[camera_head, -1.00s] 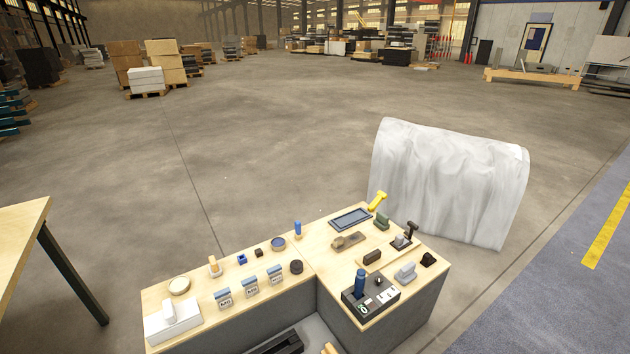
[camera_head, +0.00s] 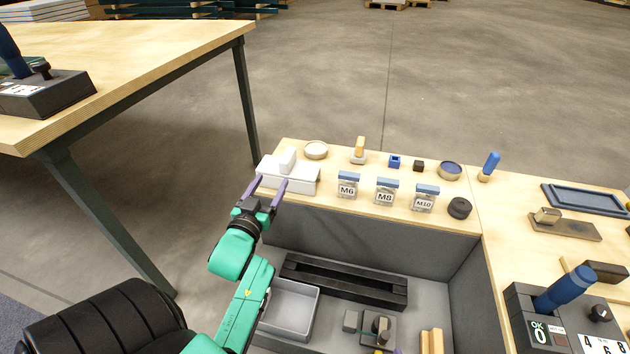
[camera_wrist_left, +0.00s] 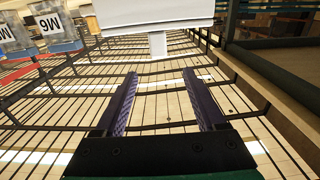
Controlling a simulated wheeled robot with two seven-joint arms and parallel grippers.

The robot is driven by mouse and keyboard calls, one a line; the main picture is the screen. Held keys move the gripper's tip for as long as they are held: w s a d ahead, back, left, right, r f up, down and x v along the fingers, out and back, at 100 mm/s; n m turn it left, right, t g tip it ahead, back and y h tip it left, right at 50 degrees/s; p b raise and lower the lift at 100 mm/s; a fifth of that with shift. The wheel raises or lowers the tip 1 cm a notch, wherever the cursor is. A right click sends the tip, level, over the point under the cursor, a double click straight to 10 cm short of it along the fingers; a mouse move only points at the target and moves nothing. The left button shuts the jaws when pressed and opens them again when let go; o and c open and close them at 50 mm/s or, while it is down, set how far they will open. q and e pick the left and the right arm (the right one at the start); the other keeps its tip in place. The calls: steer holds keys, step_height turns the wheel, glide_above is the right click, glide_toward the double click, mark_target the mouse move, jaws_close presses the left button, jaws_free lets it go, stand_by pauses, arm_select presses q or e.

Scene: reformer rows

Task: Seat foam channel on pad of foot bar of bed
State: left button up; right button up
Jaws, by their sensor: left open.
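I see no bed or foot bar that I can name for sure. A white block (camera_head: 289,181) with a smaller white piece (camera_head: 288,158) on top stands at the bench's left end; I cannot tell whether either is the foam channel. My left gripper (camera_head: 267,187) is open and empty, its two purple fingers pointing at the block's front. In the left wrist view the gripper (camera_wrist_left: 161,90) is open, with the white block (camera_wrist_left: 155,14) beyond its fingertips. A long dark slotted piece (camera_head: 345,280) lies in the grey recess. My right gripper is out of view.
Labelled jars M6 (camera_head: 347,187), M8 (camera_head: 385,192) and M10 (camera_head: 424,198) stand right of the block. A grey tray (camera_head: 290,307) lies in the recess. A control box (camera_head: 540,325) stands at right. A wooden table (camera_head: 130,75) is at left, with open floor behind.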

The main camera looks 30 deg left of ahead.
mark_target(288, 154)
arm_select(q)
steer(key=b+x, duration=0.1)
steer(key=x, duration=0.3)
steer(key=b+x, duration=0.2)
steer(key=x, duration=0.2)
steer(key=b+x, duration=0.2)
steer(key=x, duration=0.3)
steer(key=shift+f, duration=0.4)
steer(key=shift+w, duration=0.15)
steer(key=shift+r, duration=0.1)
jaws_close()
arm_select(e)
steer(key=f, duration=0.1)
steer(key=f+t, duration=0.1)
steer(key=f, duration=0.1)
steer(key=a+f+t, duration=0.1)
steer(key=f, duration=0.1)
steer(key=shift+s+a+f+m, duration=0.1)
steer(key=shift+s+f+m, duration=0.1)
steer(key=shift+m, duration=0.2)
